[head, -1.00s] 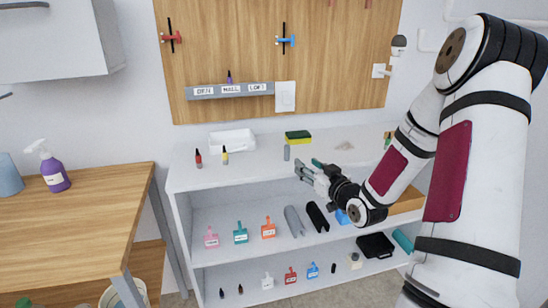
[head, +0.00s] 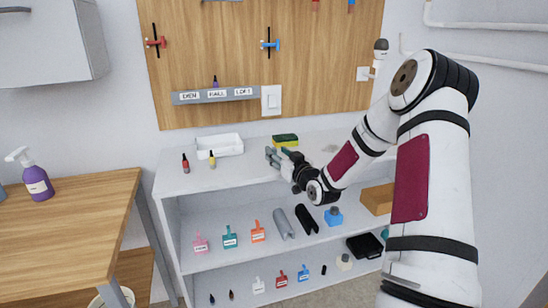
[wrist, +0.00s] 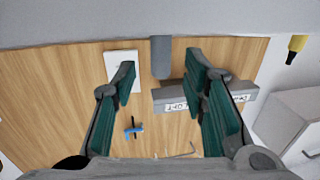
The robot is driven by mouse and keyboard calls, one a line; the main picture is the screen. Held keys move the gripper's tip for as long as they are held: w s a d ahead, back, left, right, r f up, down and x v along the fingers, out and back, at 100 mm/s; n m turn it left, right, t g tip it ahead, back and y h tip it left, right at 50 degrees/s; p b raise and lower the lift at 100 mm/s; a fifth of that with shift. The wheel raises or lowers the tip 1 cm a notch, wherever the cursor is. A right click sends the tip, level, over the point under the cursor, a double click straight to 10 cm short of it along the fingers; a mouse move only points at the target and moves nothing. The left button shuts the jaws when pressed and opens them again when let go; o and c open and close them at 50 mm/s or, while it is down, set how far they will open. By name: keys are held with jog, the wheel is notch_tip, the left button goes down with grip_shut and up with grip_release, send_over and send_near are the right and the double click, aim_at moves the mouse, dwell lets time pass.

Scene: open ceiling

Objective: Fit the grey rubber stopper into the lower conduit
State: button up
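The grey rubber stopper (wrist: 161,57) shows in the wrist view as a plain grey cylinder at the top centre, in the gap between my fingers and not visibly touched by them. In the head view my gripper covers its place on the white shelf top (head: 345,139). My gripper (head: 272,157) is open at shelf-top height; its green-padded fingers (wrist: 161,82) stand apart in the wrist view. Two pale conduits run along the right wall in the head view; the lower conduit (head: 490,57) passes partly behind my arm, and I cannot make out its open end.
A yellow and green sponge (head: 285,140) lies just behind my gripper. A white tray (head: 220,145), a red bottle (head: 186,164) and a yellow bottle (head: 212,160) stand to the left. Scoops, half-pipes and a blue object (head: 333,218) occupy the shelf below.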

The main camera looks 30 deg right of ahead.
aim_at(276, 151)
jog(key=shift+w+d, duration=0.1)
jog(key=shift+w, duration=1.4)
jog(key=shift+c, duration=0.6)
grip_shut()
jog(key=shift+r, duration=0.1)
